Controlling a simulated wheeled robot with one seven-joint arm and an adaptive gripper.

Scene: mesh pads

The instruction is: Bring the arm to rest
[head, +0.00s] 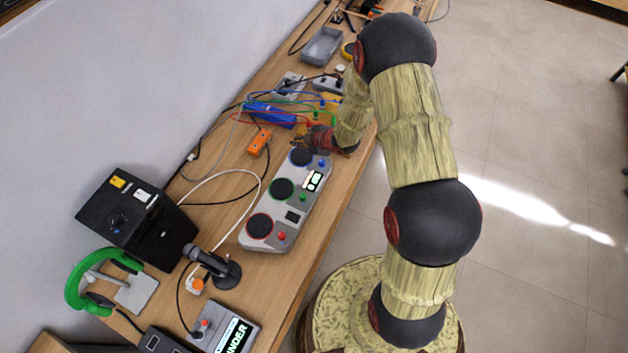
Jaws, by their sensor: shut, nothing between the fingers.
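My arm (418,135) rises from its round base at the lower right, bends at a dark joint at the top, and comes down over the table's right side. My gripper (302,138) is at the end of it, small in the head view, near the far end of a grey device (270,215) with round dark mesh pads. It looks shut and empty. I cannot tell its exact height above the device and the cables there.
The wooden table (225,265) also holds a blue box (270,113), an orange block (259,143), a black box (135,220), green headphones (85,285), a microphone (215,265) and a grey tray (321,47). Loose cables run between them. Open floor (540,130) lies to the right.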

